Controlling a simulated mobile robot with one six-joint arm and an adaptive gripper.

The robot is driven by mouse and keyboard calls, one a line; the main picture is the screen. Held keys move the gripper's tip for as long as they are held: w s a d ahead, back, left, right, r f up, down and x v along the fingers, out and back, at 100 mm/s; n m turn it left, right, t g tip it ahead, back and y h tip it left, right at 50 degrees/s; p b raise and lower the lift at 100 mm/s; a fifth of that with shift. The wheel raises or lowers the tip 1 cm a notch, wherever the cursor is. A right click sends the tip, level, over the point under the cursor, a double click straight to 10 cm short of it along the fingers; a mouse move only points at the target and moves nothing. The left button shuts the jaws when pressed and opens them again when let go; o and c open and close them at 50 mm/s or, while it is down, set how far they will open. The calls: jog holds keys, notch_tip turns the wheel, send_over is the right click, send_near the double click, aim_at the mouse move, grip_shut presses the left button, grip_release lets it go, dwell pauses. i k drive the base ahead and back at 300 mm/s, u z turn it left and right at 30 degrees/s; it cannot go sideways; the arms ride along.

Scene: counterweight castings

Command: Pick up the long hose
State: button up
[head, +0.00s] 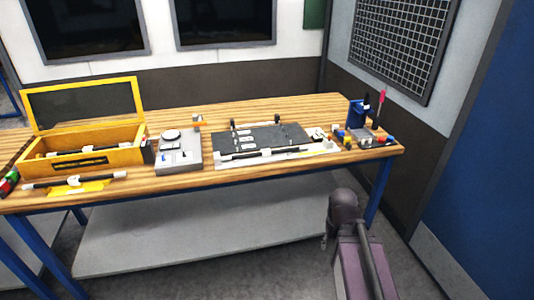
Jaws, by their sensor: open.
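Several dark, rod-like pieces that could be hoses lie on the wooden workbench. One black piece (50,184) with white fittings at its middle and right end lies across a yellow mat (88,189) at the front left; it looks the longest. Another black piece (240,155) with a white middle fitting lies along the front of a white board (314,152). A third dark piece (72,152) lies inside the open yellow box (84,160), partly hidden by its front wall. I cannot tell for certain which is the long hose. My gripper cannot be made out; only my arm shows at lower right.
The workbench (217,108) also holds a grey device (178,158), a dark plate (262,137) with small parts, and a blue stand (356,113) among small coloured items. The box lid (85,105) stands open. A grey lower shelf (200,240) runs underneath. The bench's back strip is mostly clear.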

aim_at(265, 152)
jog(key=z, duration=0.05)
jog(key=i, duration=0.95)
jog(key=u, duration=0.05)
